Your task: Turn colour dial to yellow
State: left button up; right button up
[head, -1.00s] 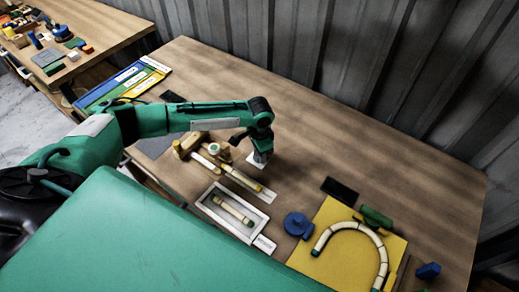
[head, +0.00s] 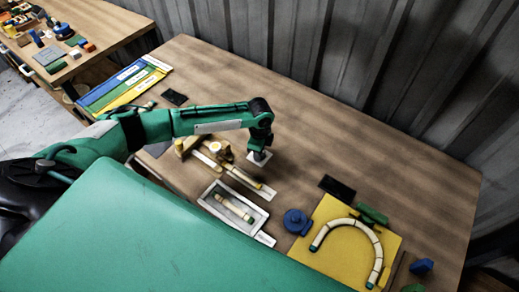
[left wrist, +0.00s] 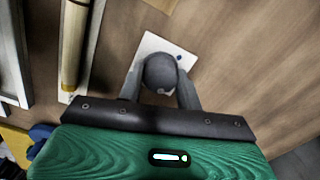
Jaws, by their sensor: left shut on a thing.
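The dial is a round dark grey knob (left wrist: 160,72) on a small white plate (left wrist: 150,43) with a blue dot beside the knob. The plate also shows on the wooden table in the head view (head: 251,158). My left gripper (head: 260,157) points straight down over the plate. In the left wrist view its two grey fingers (left wrist: 160,90) are closed on both sides of the knob. The other colour marks and the dial's pointer cannot be made out. My right gripper is not in view.
A white tray (head: 205,198) holds a short cane piece. Cane rods and wooden blocks (head: 192,146) lie left of the dial. A blue round part (head: 296,221) and a yellow board (head: 330,262) with a bent cane (head: 376,245) stand right.

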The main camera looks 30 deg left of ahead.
pick_arm(q)
jog(key=shift+m, duration=0.3)
jog(key=o, duration=1)
jog(key=shift+w+r, duration=0.1)
jog(key=shift+r, duration=0.4)
notch_tip(320, 180, up, 13)
jog(key=b, duration=0.3)
jog(key=shift+f, duration=0.1)
